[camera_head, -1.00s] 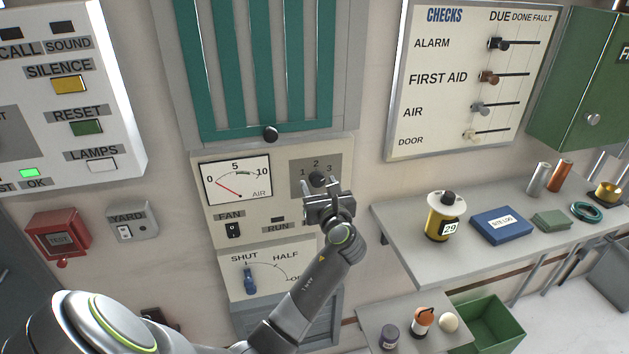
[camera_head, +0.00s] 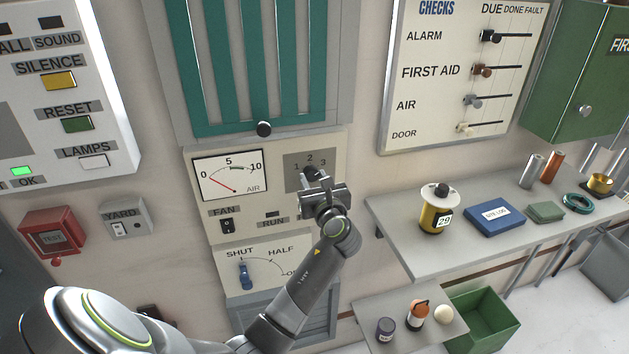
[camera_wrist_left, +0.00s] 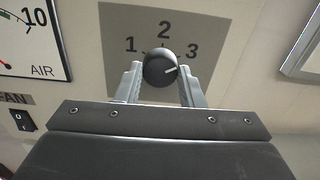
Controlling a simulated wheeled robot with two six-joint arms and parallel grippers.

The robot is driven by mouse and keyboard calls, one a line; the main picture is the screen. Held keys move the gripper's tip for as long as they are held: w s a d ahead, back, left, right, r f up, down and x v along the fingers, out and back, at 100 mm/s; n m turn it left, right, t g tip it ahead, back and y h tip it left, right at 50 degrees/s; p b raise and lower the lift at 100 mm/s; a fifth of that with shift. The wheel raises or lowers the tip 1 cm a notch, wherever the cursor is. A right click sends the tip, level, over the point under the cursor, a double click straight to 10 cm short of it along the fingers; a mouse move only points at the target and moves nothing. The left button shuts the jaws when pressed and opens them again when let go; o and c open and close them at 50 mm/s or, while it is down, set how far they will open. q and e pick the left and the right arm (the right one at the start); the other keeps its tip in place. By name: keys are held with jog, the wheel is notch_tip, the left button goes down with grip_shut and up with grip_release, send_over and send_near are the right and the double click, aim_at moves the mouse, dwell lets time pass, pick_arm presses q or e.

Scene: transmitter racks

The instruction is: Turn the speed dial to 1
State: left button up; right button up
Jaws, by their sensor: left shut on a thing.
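The speed dial is a round black knob (camera_wrist_left: 160,68) on a grey plate (camera_wrist_left: 120,30) marked 1, 2 and 3. In the wrist view its white pointer line points right and slightly up, towards the 3 side. The dial also shows in the head view (camera_head: 310,173), partly covered by my gripper. My left gripper (camera_head: 314,184) is at the dial, with its fingers on either side of the knob in the wrist view (camera_wrist_left: 160,80), shut on it. My right gripper is not in view.
An air gauge (camera_head: 230,175) sits left of the dial, with a fan switch (camera_head: 227,226) and a shut/half lever (camera_head: 244,275) below. A green grille with a black knob (camera_head: 264,129) is above. A shelf (camera_head: 395,225) with several objects stands to the right.

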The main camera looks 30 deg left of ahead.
pick_arm(q)
jog(key=n, duration=0.3)
jog(key=shift+b, duration=0.35)
jog(key=n, duration=0.3)
jog(key=shift+b, duration=0.4)
jog(key=n+b, duration=0.1)
jog(key=n, duration=0.1)
jog(key=shift+n, duration=0.4)
jog(key=n+b, duration=0.2)
jog(key=n, duration=0.1)
jog(key=shift+w+n, duration=0.1)
jog(key=shift+n, duration=0.3)
jog(key=n+b, duration=0.3)
jog(key=n, duration=0.3)
jog(key=shift+b, duration=0.35)
jog(key=n+b, duration=0.1)
jog(key=n, duration=0.2)
jog(key=shift+r+b, duration=0.1)
jog(key=shift+b, duration=0.3)
jog(key=shift+r+n+b, duration=0.1)
jog(key=shift+n+b, duration=0.35)
jog(key=shift+n, duration=0.55)
